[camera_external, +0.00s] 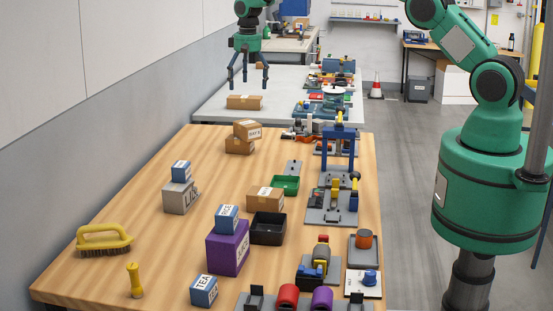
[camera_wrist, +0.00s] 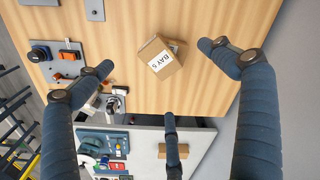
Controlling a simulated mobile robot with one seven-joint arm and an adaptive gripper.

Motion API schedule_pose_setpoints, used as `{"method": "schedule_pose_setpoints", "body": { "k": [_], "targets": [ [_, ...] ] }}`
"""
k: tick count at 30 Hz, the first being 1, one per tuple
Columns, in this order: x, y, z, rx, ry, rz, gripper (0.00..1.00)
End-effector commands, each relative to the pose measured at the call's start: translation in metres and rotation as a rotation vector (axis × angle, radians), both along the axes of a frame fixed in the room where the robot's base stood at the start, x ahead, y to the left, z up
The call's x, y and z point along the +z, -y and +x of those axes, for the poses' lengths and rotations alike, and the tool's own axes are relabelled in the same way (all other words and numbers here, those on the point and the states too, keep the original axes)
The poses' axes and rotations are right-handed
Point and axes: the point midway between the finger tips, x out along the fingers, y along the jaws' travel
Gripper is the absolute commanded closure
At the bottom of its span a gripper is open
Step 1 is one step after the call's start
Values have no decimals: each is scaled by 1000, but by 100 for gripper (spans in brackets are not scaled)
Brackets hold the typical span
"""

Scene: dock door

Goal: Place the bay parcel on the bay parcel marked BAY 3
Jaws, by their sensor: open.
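In the external view, my open, empty gripper (camera_external: 248,82) hangs with its fingers down, in line with a cardboard parcel (camera_external: 244,102) on the grey table; its exact height is unclear. On the wooden table one parcel (camera_external: 247,130) sits slightly turned on a lower parcel (camera_external: 239,147). Another parcel (camera_external: 264,198) lies nearer, by the bins. In the wrist view my gripper's (camera_wrist: 158,75) fingers are spread, and a parcel labelled BAY 5 (camera_wrist: 158,58) shows between them, apart from them. A farther parcel (camera_wrist: 166,151) is partly hidden by a finger. No label reads clearly as BAY 3.
A green bin (camera_external: 285,185) and a black bin (camera_external: 268,229) stand mid-table. A small blue box tops the grey block (camera_external: 180,197), another the purple box (camera_external: 228,247). Fixtures and a blue frame (camera_external: 338,145) line the right edge. The left rear wood is clear.

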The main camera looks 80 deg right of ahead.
Motion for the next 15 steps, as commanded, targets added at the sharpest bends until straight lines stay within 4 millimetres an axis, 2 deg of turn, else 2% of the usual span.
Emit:
{"method": "schedule_pose_setpoints", "body": {
  "k": [1, 3, 15],
  "targets": [
    [18, -12, 0, 14, 10, -6, 5],
    [39, -27, -3, 33, 18, -11, 5],
    [150, -119, -35, 142, 79, -44, 5]
  ]
}}
